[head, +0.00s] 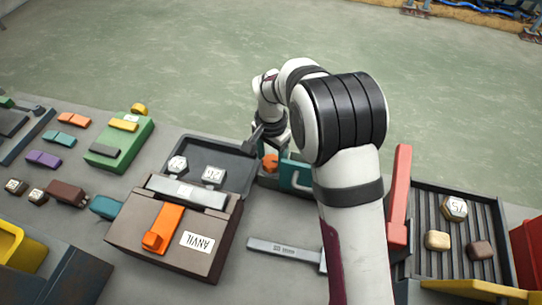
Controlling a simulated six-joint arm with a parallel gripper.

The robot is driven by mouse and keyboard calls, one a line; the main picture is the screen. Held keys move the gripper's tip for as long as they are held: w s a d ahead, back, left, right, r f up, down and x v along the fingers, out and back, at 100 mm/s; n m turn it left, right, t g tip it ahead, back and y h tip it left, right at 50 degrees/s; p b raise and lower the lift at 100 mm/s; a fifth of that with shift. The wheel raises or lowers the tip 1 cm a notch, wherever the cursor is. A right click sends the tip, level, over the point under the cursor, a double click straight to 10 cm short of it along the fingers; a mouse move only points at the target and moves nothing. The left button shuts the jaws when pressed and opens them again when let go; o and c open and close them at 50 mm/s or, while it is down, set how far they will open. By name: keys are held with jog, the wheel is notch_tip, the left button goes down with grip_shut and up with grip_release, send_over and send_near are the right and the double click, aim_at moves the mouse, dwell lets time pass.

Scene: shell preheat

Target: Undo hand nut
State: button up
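A small orange knob (270,162), which may be the hand nut, sits at the back edge of the bench beside a teal clamp-like part (296,174). My gripper (264,142) is just above and behind the knob, pointing down. Its dark fingers are small and partly hidden by my own arm, so I cannot tell whether they are open or shut, or whether they touch the knob. My arm also covers part of the bench to the right of the teal part.
A brown box marked ANVIL (160,235) with an orange handle stands left of my arm. Behind it is a dark tray (240,160) with hex pieces. A grey hammer-like bar (285,250) lies in front. A red bar (399,195) and a ribbed tray (480,215) stand right.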

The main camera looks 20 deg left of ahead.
grip_shut()
jog(key=shift+n, duration=0.3)
jog(key=n, duration=0.3)
jog(key=shift+n, duration=0.3)
jog(key=n, duration=0.4)
jog(key=shift+n, duration=0.3)
jog(key=n, duration=0.9)
jog(key=shift+n, duration=0.3)
